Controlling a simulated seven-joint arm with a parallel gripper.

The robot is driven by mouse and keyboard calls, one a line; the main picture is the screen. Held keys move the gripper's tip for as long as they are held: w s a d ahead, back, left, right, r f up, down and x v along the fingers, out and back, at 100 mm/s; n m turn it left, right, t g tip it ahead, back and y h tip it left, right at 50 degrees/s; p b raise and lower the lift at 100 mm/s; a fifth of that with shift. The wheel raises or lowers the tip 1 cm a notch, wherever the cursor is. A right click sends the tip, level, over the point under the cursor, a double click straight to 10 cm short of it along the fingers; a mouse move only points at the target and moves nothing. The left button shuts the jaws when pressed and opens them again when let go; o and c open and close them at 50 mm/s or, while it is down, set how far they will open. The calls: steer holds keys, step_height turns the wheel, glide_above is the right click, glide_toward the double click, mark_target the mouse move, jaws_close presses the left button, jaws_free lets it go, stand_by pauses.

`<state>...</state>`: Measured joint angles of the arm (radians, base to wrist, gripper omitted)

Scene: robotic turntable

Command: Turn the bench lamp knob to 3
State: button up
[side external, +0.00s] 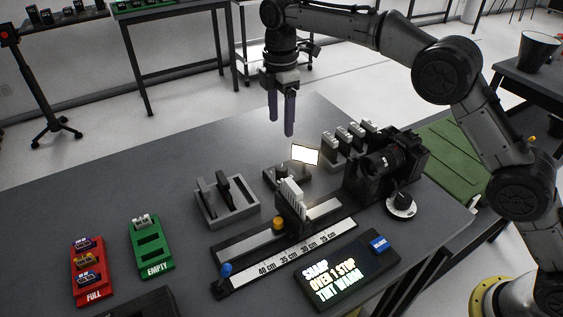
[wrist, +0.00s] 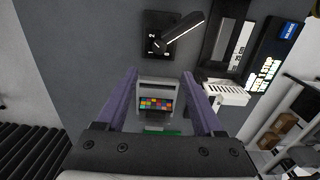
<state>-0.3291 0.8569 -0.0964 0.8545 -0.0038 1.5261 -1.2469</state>
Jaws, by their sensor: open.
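The bench lamp (side external: 305,154) has a bright lit panel over a small dark base with a knob (side external: 283,171). In the wrist view the lamp's black base (wrist: 152,48) shows near the top, with small white digits and a light arm reaching up right. The knob's setting is too small to read. My gripper (side external: 281,132) is open and points down, well above the table and behind the lamp. In the wrist view its two purple fingers (wrist: 166,75) are spread apart, with the lamp base beyond them and nothing held.
A colour chart (wrist: 157,104) shows between the fingers. A camera (side external: 385,160) with a white-marked dial (side external: 401,205) stands right of the lamp. A rail (side external: 290,250), a screen (side external: 345,272) reading "SHARP, OVER 1 STOP, TINT WARM" and a grey tray (side external: 226,220) lie nearer. The table's back left is clear.

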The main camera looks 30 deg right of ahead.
mark_target(282, 167)
steer(key=shift+n, duration=0.5)
step_height(282, 167, down, 14)
steer(key=shift+d, duration=0.1)
jaws_close()
stand_by(0.4)
